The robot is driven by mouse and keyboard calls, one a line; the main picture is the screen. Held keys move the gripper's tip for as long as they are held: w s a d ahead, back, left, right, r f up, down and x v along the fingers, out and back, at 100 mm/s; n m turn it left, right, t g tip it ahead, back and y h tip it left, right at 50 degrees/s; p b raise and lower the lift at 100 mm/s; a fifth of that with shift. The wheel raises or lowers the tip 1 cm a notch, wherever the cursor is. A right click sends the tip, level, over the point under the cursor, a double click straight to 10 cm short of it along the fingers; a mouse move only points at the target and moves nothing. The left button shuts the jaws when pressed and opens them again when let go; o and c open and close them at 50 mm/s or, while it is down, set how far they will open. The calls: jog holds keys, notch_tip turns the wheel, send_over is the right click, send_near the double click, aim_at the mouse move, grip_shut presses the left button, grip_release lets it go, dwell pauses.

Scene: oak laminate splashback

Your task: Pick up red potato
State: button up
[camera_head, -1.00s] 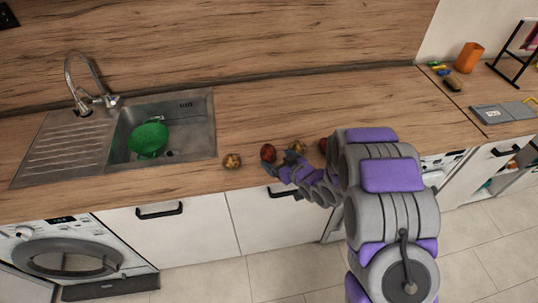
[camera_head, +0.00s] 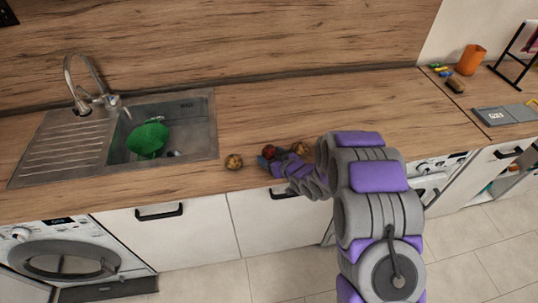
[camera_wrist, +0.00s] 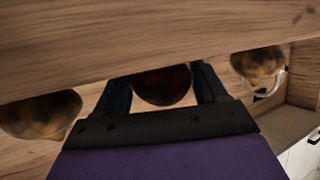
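The red potato (camera_head: 269,152) lies on the wooden counter to the right of the sink. In the wrist view the red potato (camera_wrist: 163,85) shows dark between the two fingers of my gripper (camera_wrist: 163,90). In the head view my gripper (camera_head: 267,160) is right at the potato, partly hiding it. The fingers are spread, one on each side of the potato. Whether they touch it is hard to see.
A brown potato (camera_head: 233,162) lies just left and another (camera_head: 300,148) just right, close to my gripper. The sink (camera_head: 190,140) with a green bowl (camera_head: 147,139) is at left. The counter behind the potatoes is clear.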

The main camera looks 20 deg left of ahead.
jog(key=shift+d+r, duration=0.15)
jog(key=shift+d, duration=0.2)
jog(key=c, duration=0.6)
jog(key=shift+c, duration=0.5)
jog(key=shift+a, duration=0.15)
jog(key=shift+a, duration=0.1)
